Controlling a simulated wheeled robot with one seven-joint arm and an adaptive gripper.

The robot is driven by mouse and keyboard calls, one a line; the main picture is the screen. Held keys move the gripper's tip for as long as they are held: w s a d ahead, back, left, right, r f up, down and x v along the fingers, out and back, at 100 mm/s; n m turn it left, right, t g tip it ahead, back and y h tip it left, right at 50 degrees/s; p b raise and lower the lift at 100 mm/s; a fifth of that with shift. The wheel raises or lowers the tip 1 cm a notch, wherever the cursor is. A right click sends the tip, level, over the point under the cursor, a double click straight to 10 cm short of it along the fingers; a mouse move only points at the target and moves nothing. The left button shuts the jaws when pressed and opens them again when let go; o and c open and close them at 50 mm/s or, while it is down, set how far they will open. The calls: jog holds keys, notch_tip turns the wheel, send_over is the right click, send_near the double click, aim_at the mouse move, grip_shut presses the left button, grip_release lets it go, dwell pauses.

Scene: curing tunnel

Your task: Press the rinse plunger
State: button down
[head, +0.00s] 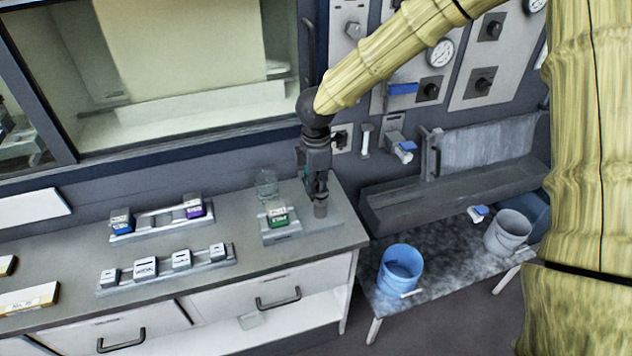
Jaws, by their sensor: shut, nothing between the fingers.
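My gripper (316,193) points down over the right end of the grey bench, with its fingers shut and empty. A short grey cylinder (320,210) stands right under the fingertips on a flat pale plate; it looks like the rinse plunger, but I see no label on it. The fingertips hide its top, so I cannot tell whether they touch it. Left of it, a small block with a green front (279,217) sits on a grey base. A clear glass vessel (266,184) stands behind that block.
Two racks of small labelled blocks, a rear one (160,222) and a front one (165,270), stand on the bench to the left. Right of the bench, a lower table holds a blue bucket (400,268) and a grey bucket (507,233). A wall panel has gauges and knobs.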

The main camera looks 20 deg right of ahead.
jog(key=shift+f+b, duration=0.85)
jog(key=shift+f, duration=0.6)
jog(key=shift+r, duration=0.1)
notch_tip(320, 180, up, 5)
jog(key=p, duration=0.3)
jog(key=shift+f+p, duration=0.2)
jog(key=shift+p, duration=0.1)
jog(key=shift+r+b, duration=0.15)
jog(key=shift+b, duration=0.45)
notch_tip(320, 180, up, 9)
jog(key=b, duration=0.2)
jog(key=shift+b, duration=0.3)
jog(key=shift+w, duration=0.1)
